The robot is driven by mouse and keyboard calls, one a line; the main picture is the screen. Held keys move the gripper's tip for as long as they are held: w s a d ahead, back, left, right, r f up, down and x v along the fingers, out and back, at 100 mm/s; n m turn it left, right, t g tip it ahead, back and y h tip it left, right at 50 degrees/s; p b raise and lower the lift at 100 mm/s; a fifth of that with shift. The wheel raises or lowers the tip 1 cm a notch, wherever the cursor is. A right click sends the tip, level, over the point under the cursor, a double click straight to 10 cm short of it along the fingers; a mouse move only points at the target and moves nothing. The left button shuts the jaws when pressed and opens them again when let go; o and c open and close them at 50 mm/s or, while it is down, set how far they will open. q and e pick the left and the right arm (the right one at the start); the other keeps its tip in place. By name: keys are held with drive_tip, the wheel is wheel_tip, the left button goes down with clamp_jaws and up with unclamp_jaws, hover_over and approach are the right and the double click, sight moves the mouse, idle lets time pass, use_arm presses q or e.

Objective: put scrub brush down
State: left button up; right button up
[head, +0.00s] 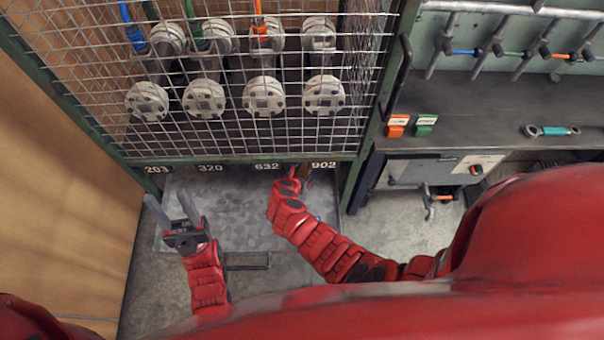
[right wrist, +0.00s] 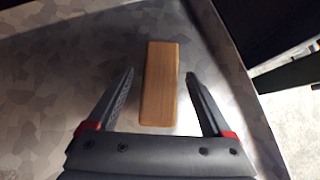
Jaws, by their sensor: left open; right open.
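The scrub brush shows as a plain wooden block (right wrist: 160,85) in the right wrist view, on or just above a mottled grey metal surface. Its bristles are hidden. My right gripper (right wrist: 158,85) is open, with one finger on each side of the block and a gap on both sides. In the head view my right gripper (head: 302,174) is near the lower edge of the mesh cage, mostly hidden by its own wrist. My left gripper (head: 168,205) is open and empty, over the left part of the grey metal tray (head: 237,205).
The mesh cage (head: 250,100) with several flanged pipe ends stands ahead, its bottom rail numbered. A wooden panel (head: 60,190) is at the left. A dark workbench (head: 480,110) with orange and green blocks is at the right. Bare floor shows right of the tray.

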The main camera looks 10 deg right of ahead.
drive_tip(key=shift+s+a+r, duration=0.4)
drive_tip(key=shift+s, duration=0.15)
drive_tip(key=shift+s+a+r, duration=0.35)
drive_tip(key=shift+s, duration=0.15)
drive_tip(key=s+a, duration=0.2)
drive_tip(key=s, duration=0.1)
drive_tip(key=s+a, duration=0.2)
drive_tip(key=s, duration=0.1)
drive_tip(key=s+a, duration=0.2)
drive_tip(key=s, duration=0.1)
drive_tip(key=shift+p, duration=0.3)
